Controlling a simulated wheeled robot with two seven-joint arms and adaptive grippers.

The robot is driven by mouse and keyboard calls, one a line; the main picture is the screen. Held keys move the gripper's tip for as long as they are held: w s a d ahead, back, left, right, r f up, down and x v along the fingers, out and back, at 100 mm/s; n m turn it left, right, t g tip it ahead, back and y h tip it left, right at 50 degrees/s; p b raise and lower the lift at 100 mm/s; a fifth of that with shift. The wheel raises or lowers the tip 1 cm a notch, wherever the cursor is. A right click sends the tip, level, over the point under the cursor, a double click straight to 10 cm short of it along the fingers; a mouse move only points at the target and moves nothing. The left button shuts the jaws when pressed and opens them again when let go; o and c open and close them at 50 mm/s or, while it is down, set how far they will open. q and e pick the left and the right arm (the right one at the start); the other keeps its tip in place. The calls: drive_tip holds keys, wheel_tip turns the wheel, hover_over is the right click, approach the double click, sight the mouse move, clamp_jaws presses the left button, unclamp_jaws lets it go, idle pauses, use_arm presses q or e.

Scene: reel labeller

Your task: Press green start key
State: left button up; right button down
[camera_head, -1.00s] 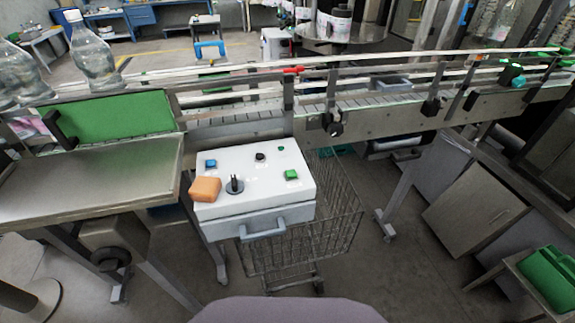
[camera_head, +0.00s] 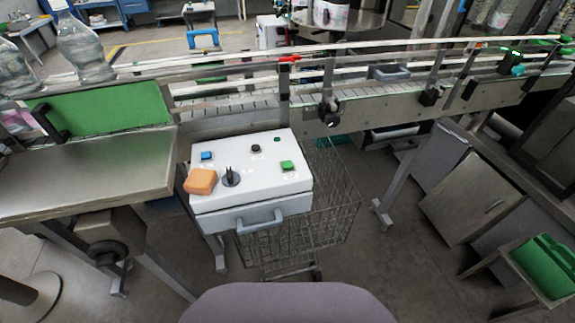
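The green start key (camera_head: 287,166) is a small square green button at the right side of the white control box (camera_head: 262,185). A blue key (camera_head: 207,156) is at the box's left rear. A black knob (camera_head: 256,148) and a small green round spot (camera_head: 277,139) are toward its back. A black selector (camera_head: 231,177) stands near the front left, and an orange block (camera_head: 200,181) lies at the left front corner. Neither of my grippers is in view.
A wire cart (camera_head: 335,205) stands to the right of and below the box. A conveyor (camera_head: 390,111) runs behind it. A steel table (camera_head: 90,175) with a green panel (camera_head: 105,113) is at the left, with clear bottles (camera_head: 82,50) behind. A grey handle (camera_head: 260,220) projects from the box front.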

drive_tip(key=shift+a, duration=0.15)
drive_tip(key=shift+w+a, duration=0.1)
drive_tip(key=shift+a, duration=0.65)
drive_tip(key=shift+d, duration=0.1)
